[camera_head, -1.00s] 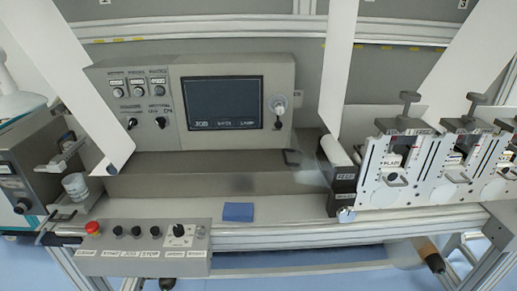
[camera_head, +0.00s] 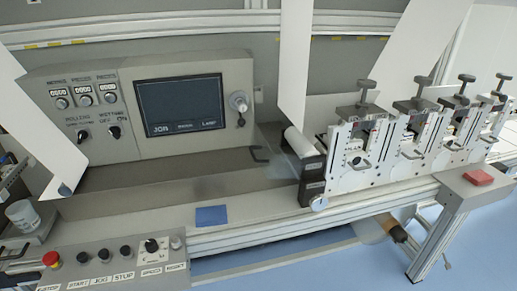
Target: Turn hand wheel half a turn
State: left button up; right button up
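I cannot clearly make out a hand wheel. A small round silver part (camera_head: 319,203) sits at the lower front corner of the first white station (camera_head: 345,160); I cannot tell if it is the hand wheel. T-shaped handles (camera_head: 367,86) stand on top of the stations in a row on the right. A round knob (camera_head: 238,101) is on the right side of the grey control panel (camera_head: 190,140). Neither of my grippers is in view.
A front console (camera_head: 110,275) has a red stop button (camera_head: 53,259) and several black knobs. A blue cloth (camera_head: 211,216) lies on the machine bed. A red block (camera_head: 479,178) is on a ledge at the right. White web sheets (camera_head: 294,65) slant through the space above.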

aim_at(318, 202)
jog(key=u, duration=0.45)
jog(key=l+u, duration=0.25)
jog(key=u, duration=0.15)
jog(key=l+u, duration=0.25)
jog(key=u, duration=0.15)
jog(key=l+u, duration=0.25)
jog(key=u, duration=0.15)
jog(key=k+l+u, duration=0.15)
jog(key=l, duration=0.2)
jog(key=l+u, duration=0.2)
jog(key=l, duration=0.15)
jog(key=k+l+u, duration=0.15)
jog(key=k+l, duration=0.05)
jog(key=l, duration=0.1)
